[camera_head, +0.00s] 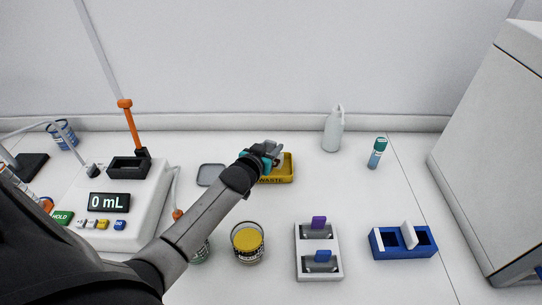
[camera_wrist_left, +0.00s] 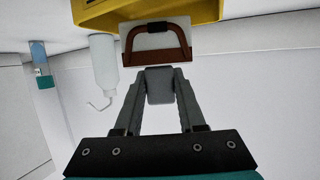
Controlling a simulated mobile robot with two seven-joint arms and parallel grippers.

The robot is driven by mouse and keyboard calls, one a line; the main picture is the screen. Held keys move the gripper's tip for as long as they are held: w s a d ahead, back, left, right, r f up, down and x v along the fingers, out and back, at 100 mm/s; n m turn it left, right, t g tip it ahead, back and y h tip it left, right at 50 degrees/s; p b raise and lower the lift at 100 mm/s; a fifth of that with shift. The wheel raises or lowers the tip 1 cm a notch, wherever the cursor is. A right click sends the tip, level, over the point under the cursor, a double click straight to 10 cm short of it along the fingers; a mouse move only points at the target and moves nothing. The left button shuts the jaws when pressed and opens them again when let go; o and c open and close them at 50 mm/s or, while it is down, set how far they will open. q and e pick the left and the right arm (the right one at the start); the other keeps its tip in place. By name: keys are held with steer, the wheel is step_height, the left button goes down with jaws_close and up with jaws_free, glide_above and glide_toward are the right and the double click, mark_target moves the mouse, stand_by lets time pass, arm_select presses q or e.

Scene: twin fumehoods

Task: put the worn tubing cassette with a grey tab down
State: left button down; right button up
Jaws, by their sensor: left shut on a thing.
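My left gripper (camera_head: 272,158) reaches over the yellow tray marked WASTE (camera_head: 286,177) in the head view. In the left wrist view its fingers (camera_wrist_left: 159,88) are shut on the grey tab (camera_wrist_left: 159,80) of the worn cassette (camera_wrist_left: 157,60), which has a pale plate and a brown tubing loop. The yellow tray (camera_wrist_left: 205,10) shows just beyond the cassette in that view. Whether the cassette touches the tray I cannot tell. In the head view the gripper and arm mostly hide the cassette. My right gripper is not in view.
A white holder (camera_head: 301,263) carries purple-tabbed and blue-tabbed pieces. A blue two-slot rack (camera_head: 405,253) stands to its right. A white bottle (camera_head: 333,133) and a teal-capped vial (camera_head: 376,156) stand behind. A yellow jar (camera_head: 247,242), grey dish (camera_head: 209,175) and pump (camera_head: 105,225) stand near my arm.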

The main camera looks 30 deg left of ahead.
arm_select(q)
steer(key=shift+f, duration=1.4)
steer(key=shift+f+b, duration=0.15)
steer(key=shift+b, duration=0.25)
steer(key=c, duration=0.5)
jaws_free()
steer(key=shift+s+r, duration=0.1)
steer(key=shift+r, duration=0.1)
steer(key=p+v, duration=0.2)
steer(key=v, duration=1)
steer(key=shift+p, duration=0.3)
